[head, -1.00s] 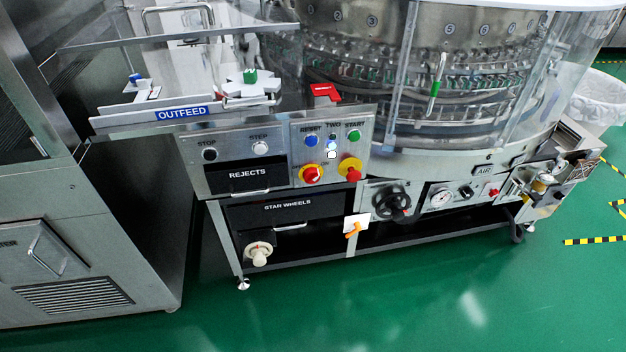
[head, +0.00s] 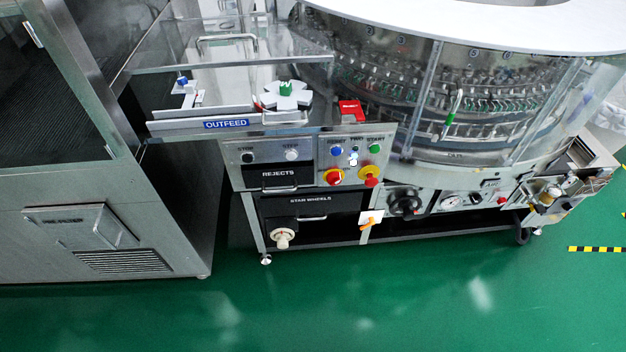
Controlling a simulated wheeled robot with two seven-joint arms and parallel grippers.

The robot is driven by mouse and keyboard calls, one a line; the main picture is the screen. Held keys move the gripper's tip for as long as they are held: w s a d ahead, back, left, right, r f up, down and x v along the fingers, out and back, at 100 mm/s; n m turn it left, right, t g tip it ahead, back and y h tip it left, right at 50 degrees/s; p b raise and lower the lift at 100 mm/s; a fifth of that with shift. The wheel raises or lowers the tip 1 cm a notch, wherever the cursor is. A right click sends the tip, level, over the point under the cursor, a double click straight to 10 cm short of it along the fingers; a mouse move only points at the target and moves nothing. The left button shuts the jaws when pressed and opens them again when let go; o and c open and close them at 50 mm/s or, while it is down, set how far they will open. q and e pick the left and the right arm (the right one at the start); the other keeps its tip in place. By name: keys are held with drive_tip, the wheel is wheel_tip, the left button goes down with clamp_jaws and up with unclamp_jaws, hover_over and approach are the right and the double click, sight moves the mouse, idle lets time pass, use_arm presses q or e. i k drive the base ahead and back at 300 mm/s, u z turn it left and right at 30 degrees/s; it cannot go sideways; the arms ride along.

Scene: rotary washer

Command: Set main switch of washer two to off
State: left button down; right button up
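The washer's control panel labelled TWO (head: 355,157) is on the front of the machine, right of the STOP and STEP buttons. Neither of my grippers shows in the head view.
The outfeed shelf (head: 225,124) juts out above the panel at left. A steel cabinet (head: 100,225) stands close on the left. A black valve knob (head: 404,203) and gauge are at lower right. The green floor (head: 330,300) in front is clear.

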sight(334, 178)
drive_tip(key=u, duration=1.25)
drive_tip(key=i, duration=0.4)
drive_tip(key=z, duration=0.6)
